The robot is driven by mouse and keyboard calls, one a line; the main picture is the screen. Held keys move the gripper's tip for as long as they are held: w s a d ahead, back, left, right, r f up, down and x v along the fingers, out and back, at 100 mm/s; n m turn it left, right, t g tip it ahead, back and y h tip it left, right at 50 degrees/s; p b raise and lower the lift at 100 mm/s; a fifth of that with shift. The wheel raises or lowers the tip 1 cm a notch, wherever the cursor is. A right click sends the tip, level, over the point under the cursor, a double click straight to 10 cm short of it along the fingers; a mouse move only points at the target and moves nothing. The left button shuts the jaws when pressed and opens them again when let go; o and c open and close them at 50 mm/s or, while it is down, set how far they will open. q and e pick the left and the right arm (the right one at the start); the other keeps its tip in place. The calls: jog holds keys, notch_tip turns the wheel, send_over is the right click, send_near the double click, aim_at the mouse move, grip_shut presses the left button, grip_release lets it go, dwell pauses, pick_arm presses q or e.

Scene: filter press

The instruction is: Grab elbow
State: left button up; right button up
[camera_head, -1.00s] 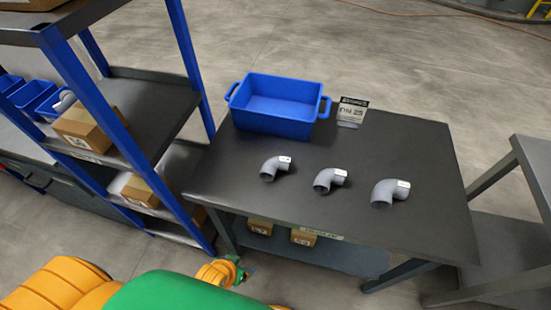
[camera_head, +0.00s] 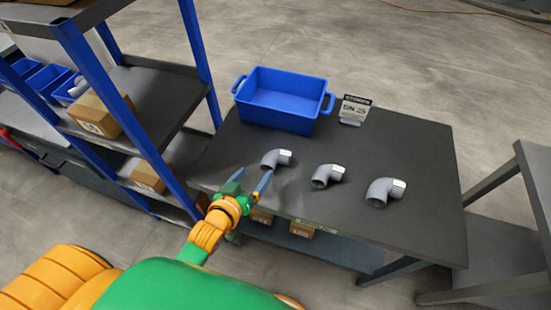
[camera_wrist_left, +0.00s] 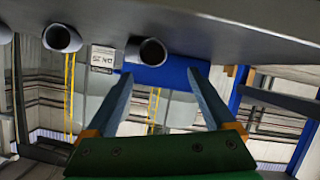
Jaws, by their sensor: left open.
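Three grey pipe elbows lie in a row on the dark table (camera_head: 320,205): a left elbow (camera_head: 276,158), a middle elbow (camera_head: 327,176) and a right elbow (camera_head: 385,191). Each has a white label. My left gripper (camera_head: 252,181) is open and empty by the table's front left edge, just in front of the left elbow and apart from it. In the left wrist view, an elbow's open end (camera_wrist_left: 151,51) shows above and between the spread fingers (camera_wrist_left: 156,95). Another elbow (camera_wrist_left: 62,38) is to its left. My right gripper is not in view.
An empty blue bin (camera_head: 283,101) stands at the table's back left beside a DN 25 sign (camera_head: 354,109). A blue-posted shelf (camera_head: 160,95) with boxes stands close on the left. Boxes (camera_head: 300,229) sit below the tabletop. The table's right side is clear.

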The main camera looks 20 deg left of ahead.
aim_at(266, 167)
pick_arm(q)
jog(key=x, duration=0.4)
jog(key=d+x, duration=0.1)
jog(key=x, duration=0.1)
jog(key=shift+s+d+f+b, duration=0.1)
jog(key=shift+s+f+b, duration=0.05)
jog(key=shift+f+b, duration=0.25)
jog(key=shift+w, duration=0.3)
jog(key=shift+s, duration=0.1)
jog(key=shift+c, duration=1.2)
grip_shut()
